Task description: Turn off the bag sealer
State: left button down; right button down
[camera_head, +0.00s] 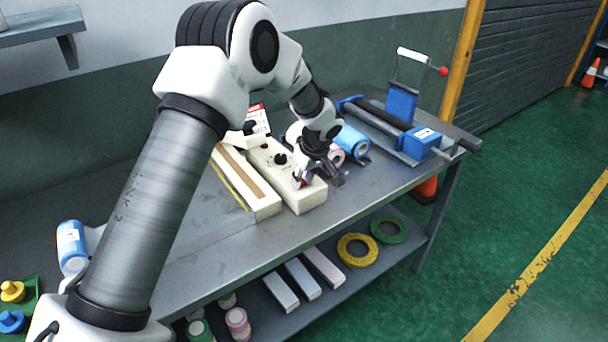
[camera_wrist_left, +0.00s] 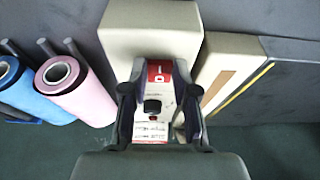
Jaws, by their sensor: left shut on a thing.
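The bag sealer (camera_head: 309,198) is a long cream box on the bench, with a black knob (camera_head: 280,159) on its top. Its cream body also fills the top middle of the left wrist view (camera_wrist_left: 150,32). My left gripper (camera_head: 318,178) is low over the sealer's near end, its fingers pointing down. In the left wrist view, a red and white switch panel (camera_wrist_left: 162,72) with I and O marks and a black switch (camera_wrist_left: 152,106) lies between the fingers. The gripper is shut on this part. The exact finger contact is partly hidden. My right gripper is not in view.
A blue film roll (camera_head: 352,142) and a pink roll (camera_wrist_left: 76,92) lie beside the sealer. A blue device with a black roller (camera_head: 418,140) stands at the bench's far right. The lower shelf holds yellow tape (camera_head: 341,249) and green tape (camera_head: 402,231).

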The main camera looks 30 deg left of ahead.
aim_at(303, 184)
pick_arm(q)
jog(key=h+p, duration=0.1)
jog(key=p, duration=0.1)
jog(key=g+h+p, duration=0.1)
jog(key=p, duration=0.1)
jog(key=shift+a+r+p, duration=0.35)
jog(key=shift+r, duration=0.05)
jog(key=shift+w+f+h, duration=0.1)
jog(key=shift+f+h, duration=0.05)
jog(key=shift+h, duration=0.15)
jog(key=shift+f, duration=0.2)
jog(key=c, duration=0.9)
grip_release()
jog(key=shift+w+a, duration=0.1)
jog(key=r, duration=1.2)
jog(key=shift+d, duration=0.3)
